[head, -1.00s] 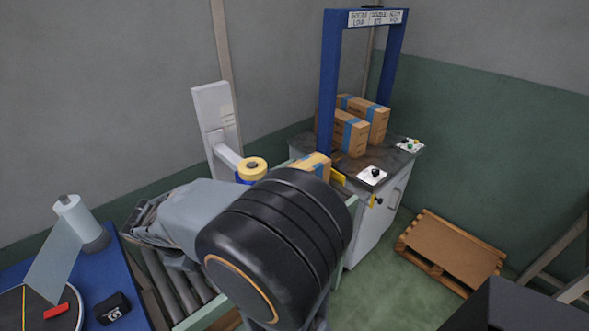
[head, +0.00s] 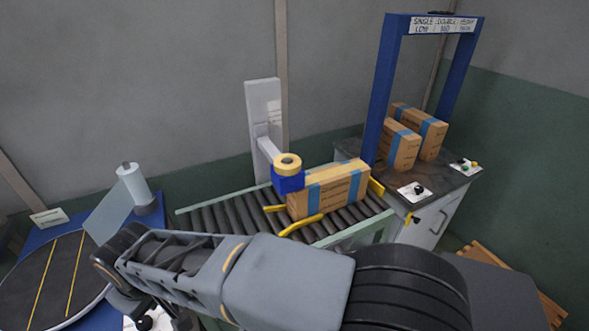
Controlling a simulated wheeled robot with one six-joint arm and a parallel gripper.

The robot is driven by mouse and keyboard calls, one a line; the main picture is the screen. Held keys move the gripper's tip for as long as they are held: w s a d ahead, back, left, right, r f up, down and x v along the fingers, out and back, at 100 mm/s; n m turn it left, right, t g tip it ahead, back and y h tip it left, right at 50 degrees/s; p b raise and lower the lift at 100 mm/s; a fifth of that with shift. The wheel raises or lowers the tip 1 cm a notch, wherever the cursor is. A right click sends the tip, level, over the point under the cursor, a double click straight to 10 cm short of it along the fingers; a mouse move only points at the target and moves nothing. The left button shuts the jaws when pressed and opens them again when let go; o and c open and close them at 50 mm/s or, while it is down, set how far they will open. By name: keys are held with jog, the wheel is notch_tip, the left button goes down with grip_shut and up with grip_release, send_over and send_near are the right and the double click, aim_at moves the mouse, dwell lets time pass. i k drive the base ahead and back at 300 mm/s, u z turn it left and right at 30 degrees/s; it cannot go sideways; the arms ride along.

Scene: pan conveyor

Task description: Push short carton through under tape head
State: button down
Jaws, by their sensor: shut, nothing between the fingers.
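A brown carton with blue bands (head: 328,191) lies on the roller conveyor (head: 232,211), between yellow guides (head: 302,226). The tape head (head: 288,178), a blue body with a yellow tape roll on top, sits at the carton's left end. It hangs on an arm from a white column (head: 263,108). The tape head overlaps the carton's left end in view, and I cannot tell whether they touch. My arm crosses the foreground below the conveyor, reaching left. My gripper's fingers are not visible; the wrist end bends down at the lower left, apart from the carton.
Beyond the conveyor's right end, a cabinet (head: 437,217) holds two banded cartons (head: 401,146) under a blue frame (head: 383,88). A blue table with a dark turntable (head: 52,278) and film roll (head: 133,184) stands left. A wooden pallet (head: 510,280) lies at right.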

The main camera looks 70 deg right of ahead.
aim_at(330, 189)
jog(key=u, duration=0.65)
jog(key=k, duration=0.9)
jog(key=z, duration=1.7)
jog(key=i, duration=0.5)
jog(key=z, duration=0.05)
